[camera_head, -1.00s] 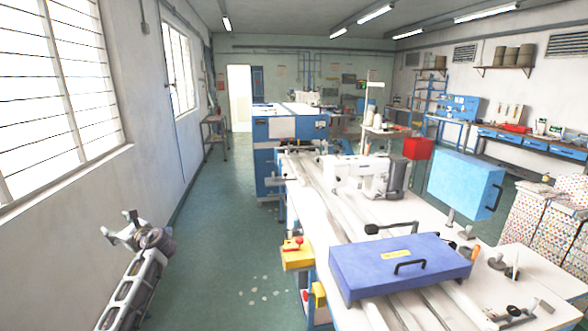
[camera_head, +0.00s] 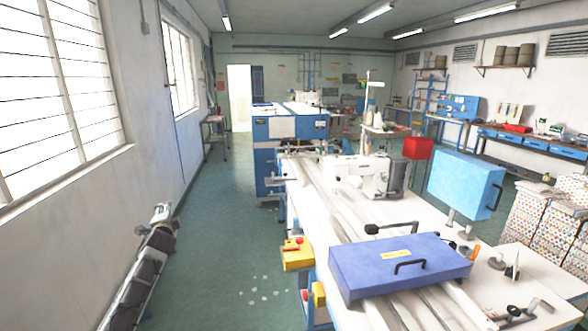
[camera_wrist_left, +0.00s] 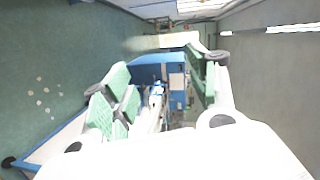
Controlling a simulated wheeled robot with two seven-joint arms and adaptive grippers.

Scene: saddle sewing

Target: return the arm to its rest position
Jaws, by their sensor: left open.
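My left gripper (camera_head: 156,218) is at the lower left in the head view, raised over the green floor beside the left wall. It is seen nearly edge-on there, so its fingers overlap. In the left wrist view the left gripper (camera_wrist_left: 168,82) shows two green-padded fingers set well apart, with nothing between them. A blue machine shows in the background through the gap. The left arm is clear of the worktable (camera_head: 340,228). My right gripper is not in view.
A blue-purple box (camera_head: 400,264) with a black handle lies on the table's near part. A white sewing machine (camera_head: 358,174) stands behind it. A yellow box (camera_head: 297,254) juts from the table's left edge. The floor aisle (camera_head: 225,220) between wall and table is clear.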

